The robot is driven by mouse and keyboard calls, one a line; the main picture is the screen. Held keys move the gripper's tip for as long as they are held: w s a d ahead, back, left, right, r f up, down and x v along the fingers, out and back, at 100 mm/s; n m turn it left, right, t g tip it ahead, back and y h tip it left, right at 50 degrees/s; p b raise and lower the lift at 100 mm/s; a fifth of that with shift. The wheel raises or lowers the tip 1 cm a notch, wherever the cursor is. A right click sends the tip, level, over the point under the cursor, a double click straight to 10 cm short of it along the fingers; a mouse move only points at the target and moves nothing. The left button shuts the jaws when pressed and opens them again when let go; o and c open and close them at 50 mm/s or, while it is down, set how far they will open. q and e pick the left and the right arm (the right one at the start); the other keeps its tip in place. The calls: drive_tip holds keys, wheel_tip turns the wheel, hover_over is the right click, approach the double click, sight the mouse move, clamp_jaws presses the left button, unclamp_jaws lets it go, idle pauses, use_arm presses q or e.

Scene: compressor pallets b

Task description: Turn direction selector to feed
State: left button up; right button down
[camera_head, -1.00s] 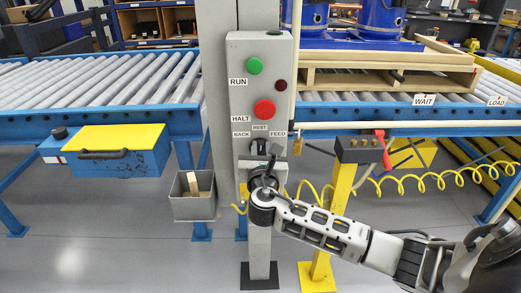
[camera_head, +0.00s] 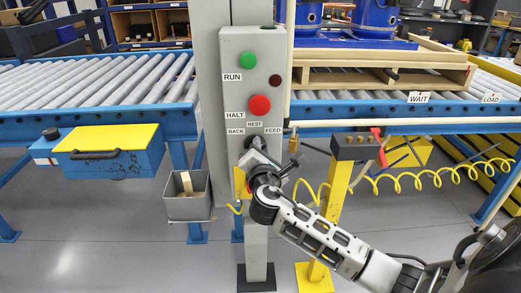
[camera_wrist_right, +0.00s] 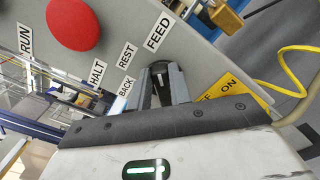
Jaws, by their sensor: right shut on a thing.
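The direction selector (camera_wrist_right: 161,70) is a small dark knob on the grey control panel (camera_head: 232,100), below the BACK, REST and FEED labels. My right gripper (camera_head: 248,152) comes from below right and is shut on the knob, its body tilted with the fingers leaning up and left. In the right wrist view the two grey fingers (camera_wrist_right: 164,84) stand on either side of the knob. My left gripper is out of view.
Above the selector are the red HALT button (camera_head: 259,105) and green RUN button (camera_head: 248,60). A brass padlock (camera_wrist_right: 225,17) hangs close to the gripper. A yellow post (camera_head: 335,195) and coiled yellow hose (camera_head: 440,178) stand right. A grey bin (camera_head: 188,207) hangs left.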

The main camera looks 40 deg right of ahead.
drive_tip(key=shift+m, duration=0.3)
drive_tip(key=c, duration=1.3)
unclamp_jaws()
drive_tip(key=shift+s, duration=0.1)
drive_tip(key=b+v, duration=0.1)
drive_tip(key=v, duration=1.4)
drive_tip(key=shift+s+a, duration=0.3)
drive_tip(key=shift+f, duration=0.1)
